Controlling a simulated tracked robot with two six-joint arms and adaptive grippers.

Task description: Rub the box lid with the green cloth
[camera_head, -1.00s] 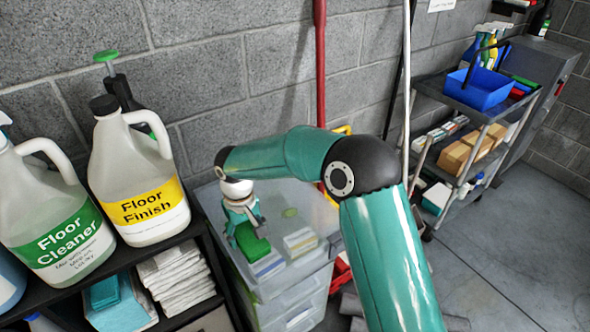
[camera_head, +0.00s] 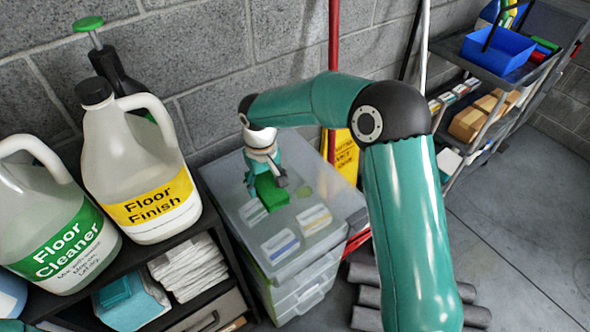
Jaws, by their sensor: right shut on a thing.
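The box lid (camera_head: 325,213) is the grey, see-through top of a stack of clear plastic boxes in the middle of the head view. The green cloth (camera_head: 271,193) is a small folded block at the lid's back middle. My right gripper (camera_head: 268,180) points down from above and is shut on the green cloth. The cloth appears to touch the lid, though the contact edge is partly hidden. A faint green spot (camera_head: 304,192) shows on the lid just right of the cloth. My left gripper is out of view.
White label-like pads (camera_head: 280,245) show at the lid's front. A black shelf (camera_head: 150,262) with floor finish (camera_head: 140,165) and floor cleaner (camera_head: 50,220) jugs stands left. A yellow sign (camera_head: 345,157) and red pole (camera_head: 334,45) stand behind. A cart with a blue bin (camera_head: 497,52) is at right.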

